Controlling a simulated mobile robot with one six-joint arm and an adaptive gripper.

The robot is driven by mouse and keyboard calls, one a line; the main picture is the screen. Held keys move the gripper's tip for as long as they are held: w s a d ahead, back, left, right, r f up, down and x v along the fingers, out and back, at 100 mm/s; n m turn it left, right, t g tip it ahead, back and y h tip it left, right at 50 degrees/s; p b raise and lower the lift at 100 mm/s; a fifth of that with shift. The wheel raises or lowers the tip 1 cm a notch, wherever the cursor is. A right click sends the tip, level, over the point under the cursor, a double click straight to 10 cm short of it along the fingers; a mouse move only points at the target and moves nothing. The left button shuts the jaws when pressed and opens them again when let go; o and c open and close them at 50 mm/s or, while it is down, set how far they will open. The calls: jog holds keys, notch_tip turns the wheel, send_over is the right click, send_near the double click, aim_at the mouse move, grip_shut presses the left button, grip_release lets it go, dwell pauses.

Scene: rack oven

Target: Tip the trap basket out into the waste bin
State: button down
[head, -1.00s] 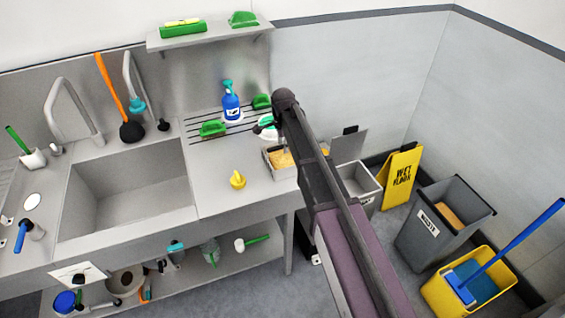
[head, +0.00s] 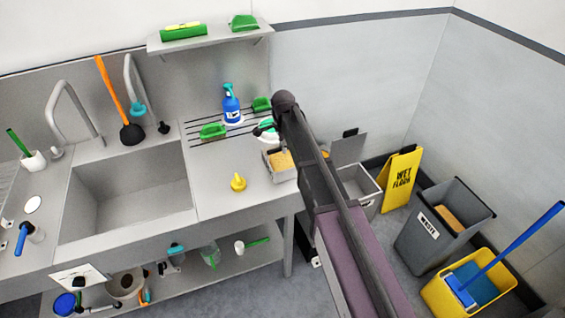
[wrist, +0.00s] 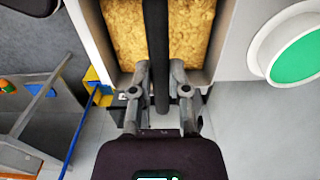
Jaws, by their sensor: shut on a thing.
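The trap basket (wrist: 210,62), a grey box with golden-brown contents (wrist: 125,35), fills the top middle of the wrist view. My gripper (wrist: 160,88) is shut on the dark bar that runs across the basket. In the head view a grey box with tan contents, seemingly the basket (head: 283,177), shows at the right end of the counter, left of my arm. My arm hides the gripper there. The waste bin (head: 425,247), grey with a white label, stands on the floor to the right, with a tan piece inside.
An open grey box (head: 366,199) with a raised lid (head: 348,148) stands right of my arm. A yellow wet-floor sign (head: 401,180) and a yellow mop bucket (head: 446,297) flank the waste bin. A yellow object (head: 238,182) and a blue spray bottle (head: 231,107) stand on the counter.

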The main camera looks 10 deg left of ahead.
jog(key=shift+r+p, duration=0.75)
jog(key=shift+r, duration=0.15)
dwell(0.4)
jog(key=shift+r+p, duration=1.9)
jog(key=shift+p, duration=0.05)
jog(key=shift+f, duration=0.15)
notch_tip(320, 180, down, 3)
jog(key=b, duration=0.3)
jog(key=shift+f+b, duration=0.2)
jog(key=shift+b, duration=0.15)
